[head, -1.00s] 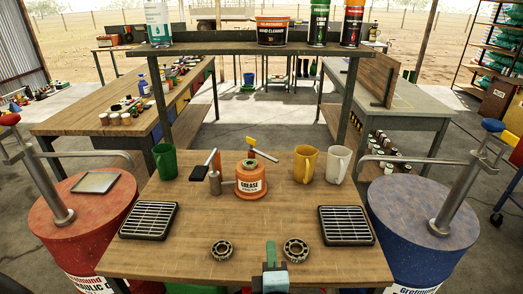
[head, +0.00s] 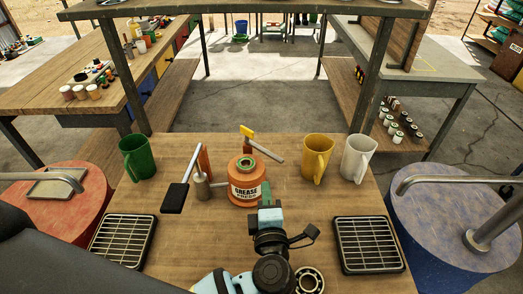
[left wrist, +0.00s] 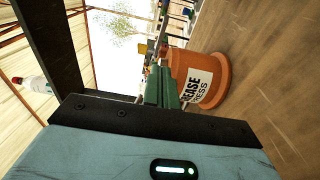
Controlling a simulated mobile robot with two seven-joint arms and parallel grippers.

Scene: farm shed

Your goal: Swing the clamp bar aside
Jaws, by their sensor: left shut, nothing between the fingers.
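The orange grease press (head: 246,190) stands upright in the middle of the wooden table, with a green ring on its top. The clamp bar (head: 266,150), a grey bar with a yellow end, slants across behind and above the press top. A grey pump cylinder (head: 202,187) with a black-handled lever is joined to the press's left side. My left gripper (head: 268,203) is shut and empty, just in front of the press and slightly right. In the left wrist view its green fingers (left wrist: 161,88) overlap the edge of the press (left wrist: 208,82); contact cannot be told. My right gripper is out of view.
A green mug (head: 138,158) stands left; a yellow jug (head: 316,160) and a white jug (head: 357,158) stand right of the press. Black grates (head: 124,243) and (head: 367,245) lie at both sides. A bearing ring (head: 311,281) lies near the front.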

